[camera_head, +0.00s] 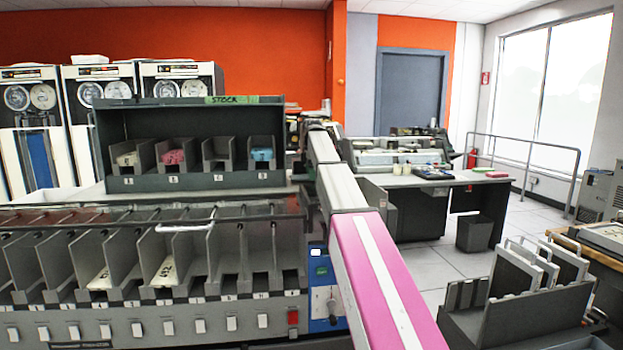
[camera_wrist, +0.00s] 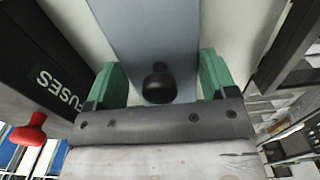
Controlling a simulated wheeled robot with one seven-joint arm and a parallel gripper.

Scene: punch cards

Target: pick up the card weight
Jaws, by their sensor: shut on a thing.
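In the wrist view, the green fingers of my gripper (camera_wrist: 161,80) stand on either side of a black round knob (camera_wrist: 158,76). The knob is on a blue-grey piece (camera_wrist: 150,30), which I take to be the card weight. My gripper is shut on it. The lower part of the piece is hidden behind the gripper's grey front edge. In the head view, my pink and white arm reaches away past the right end of the sorter, and I cannot make out the gripper or the weight there.
A black box marked FUSES (camera_wrist: 50,75) and a red knob (camera_wrist: 30,131) are close on the left in the wrist view. The card sorter (camera_head: 150,325) and the STOCK rack (camera_head: 140,184) stand left of my arm. A card rack (camera_head: 530,315) is at right. Open floor (camera_head: 520,240) lies beyond.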

